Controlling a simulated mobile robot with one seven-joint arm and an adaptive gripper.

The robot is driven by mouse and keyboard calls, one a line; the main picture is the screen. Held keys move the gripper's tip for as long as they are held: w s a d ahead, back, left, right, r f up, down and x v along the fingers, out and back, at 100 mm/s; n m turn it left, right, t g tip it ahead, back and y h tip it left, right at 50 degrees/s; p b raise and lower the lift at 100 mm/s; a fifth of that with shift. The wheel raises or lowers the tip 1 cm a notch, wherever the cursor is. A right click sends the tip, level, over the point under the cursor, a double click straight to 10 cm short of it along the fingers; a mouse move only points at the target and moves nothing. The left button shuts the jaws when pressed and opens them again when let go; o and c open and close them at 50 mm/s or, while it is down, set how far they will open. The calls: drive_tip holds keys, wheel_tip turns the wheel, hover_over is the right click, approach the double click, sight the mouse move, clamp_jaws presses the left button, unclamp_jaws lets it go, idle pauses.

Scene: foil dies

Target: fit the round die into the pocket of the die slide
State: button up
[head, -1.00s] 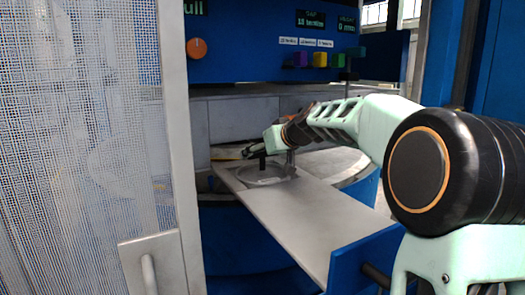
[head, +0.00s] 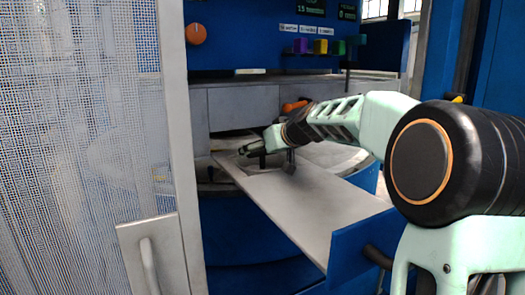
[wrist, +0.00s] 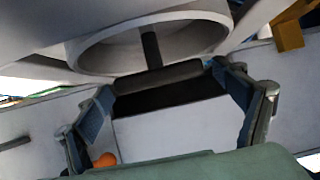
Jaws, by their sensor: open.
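The die slide (head: 295,210) is a pale grey plate pulled out of the blue machine, with a blue front panel (head: 352,246). My gripper (head: 274,158) is low over its far end, and it also shows in the wrist view (wrist: 165,98). Its jaws are open, one on each side of a dark horizontal bar (wrist: 158,78). A dark post rises from this bar into a pale round ring, which looks like the round die (wrist: 112,50). My gripper hides the pocket in the head view. I cannot tell whether the die is seated.
A mesh guard door (head: 85,130) with a grey frame stands at the left. An orange knob (head: 196,34) and coloured blocks (head: 320,46) are on the machine above the opening. The near part of the slide is clear.

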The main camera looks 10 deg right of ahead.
drive_tip(key=b+v, duration=0.2)
drive_tip(key=v, duration=1)
drive_tip(key=shift+b, duration=0.35)
